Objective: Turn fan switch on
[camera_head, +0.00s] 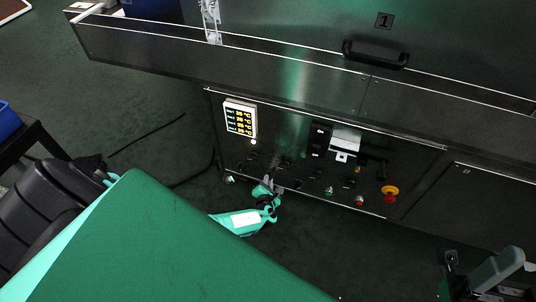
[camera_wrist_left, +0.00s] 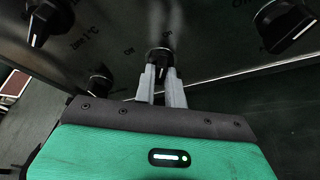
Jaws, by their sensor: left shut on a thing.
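A dark control panel (camera_head: 300,165) is on the front of the dryer, with rows of small black knobs. My left gripper (camera_head: 271,184) is at the lower left part of this panel. In the left wrist view its two grey fingers (camera_wrist_left: 161,82) are shut on a black rotary switch (camera_wrist_left: 160,57) with a white pointer mark.
Other black knobs (camera_wrist_left: 48,20), (camera_wrist_left: 284,22) stand close on both sides of the held switch. A lit display (camera_head: 240,118) is at upper left of the panel. A red and yellow emergency button (camera_head: 390,191) is at right. A handle (camera_head: 375,55) is above.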

